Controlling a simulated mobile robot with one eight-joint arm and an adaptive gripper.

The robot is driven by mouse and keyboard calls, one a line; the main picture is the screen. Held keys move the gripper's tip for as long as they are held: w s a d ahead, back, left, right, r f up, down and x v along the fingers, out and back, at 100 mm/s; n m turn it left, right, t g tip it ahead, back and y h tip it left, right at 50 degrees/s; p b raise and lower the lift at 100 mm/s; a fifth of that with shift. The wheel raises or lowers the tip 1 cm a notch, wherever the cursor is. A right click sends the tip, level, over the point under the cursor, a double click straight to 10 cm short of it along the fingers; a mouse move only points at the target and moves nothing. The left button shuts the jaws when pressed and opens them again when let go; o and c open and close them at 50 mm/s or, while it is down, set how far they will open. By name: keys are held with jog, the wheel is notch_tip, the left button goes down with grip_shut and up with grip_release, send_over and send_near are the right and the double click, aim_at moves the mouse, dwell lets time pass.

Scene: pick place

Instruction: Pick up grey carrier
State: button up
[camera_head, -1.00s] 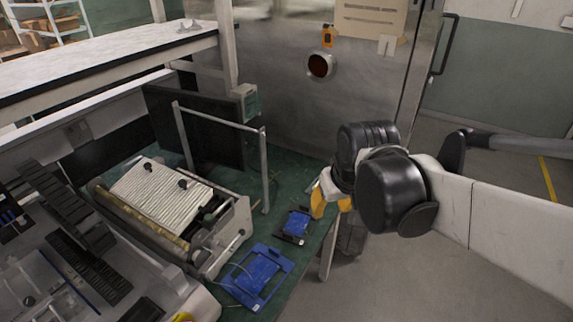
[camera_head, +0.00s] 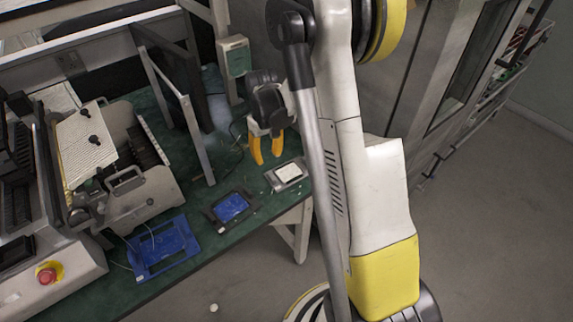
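A small grey carrier (camera_head: 288,175) with a pale inset lies flat near the right edge of the green tabletop. My gripper (camera_head: 268,158) with yellow fingers points down just above and to the left of the carrier in the picture. Its two fingers are apart and nothing shows between them. It appears not to touch the carrier, though the exact height is hard to tell. My arm stands close to the right of the carrier, which still shows almost whole.
A dark carrier with a blue inset (camera_head: 231,207) and a larger blue frame (camera_head: 162,247) lie to the left on the green table (camera_head: 190,193). A machine with a metal frame (camera_head: 140,195) stands further left. A grey-green box (camera_head: 236,56) is behind my gripper.

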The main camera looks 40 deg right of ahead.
jog(key=b, duration=0.2)
send_over(271, 176)
jog(key=f, duration=0.3)
jog(key=a+f, duration=0.1)
jog(key=f, duration=0.1)
jog(key=shift+w, duration=0.2)
jog(key=f+b, duration=0.1)
jog(key=f, duration=0.3)
jog(key=d+f+b, duration=0.1)
jog(key=f, duration=0.1)
jog(key=shift+s+b, duration=0.1)
jog(key=shift+b, duration=0.25)
jog(key=shift+r, duration=0.15)
grip_shut()
